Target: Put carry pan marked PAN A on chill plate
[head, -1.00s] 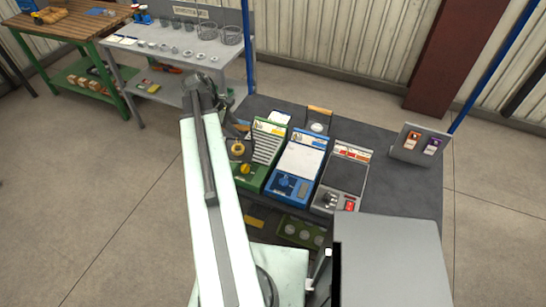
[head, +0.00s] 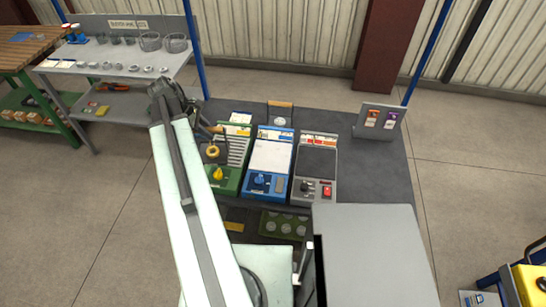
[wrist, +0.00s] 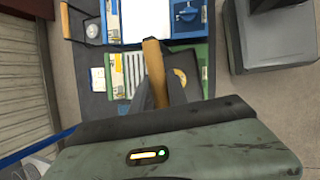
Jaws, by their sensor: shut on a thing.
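My gripper (wrist: 158,95) is shut on the wooden handle (wrist: 153,58) of a dark carry pan holding a round yellow-gold piece (wrist: 180,77). In the head view this pan's gold piece (head: 212,151) shows beside the left edge of the green unit (head: 228,178); I cannot tell whether the pan is raised or resting. Its marking is not readable. A second pan (head: 280,118) with a wooden handle and pale disc stands behind the units. The green ribbed unit, the blue unit with a white top (head: 270,158) and the grey unit with a dark top (head: 317,162) stand side by side; their labels are unreadable.
A small stand with orange and purple items (head: 378,122) is at the bench's right. A grey box-like surface (head: 370,250) fills the front right. A shelf table with baskets (head: 120,60) stands at back left. Dark bench top (head: 365,172) is clear right of the grey unit.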

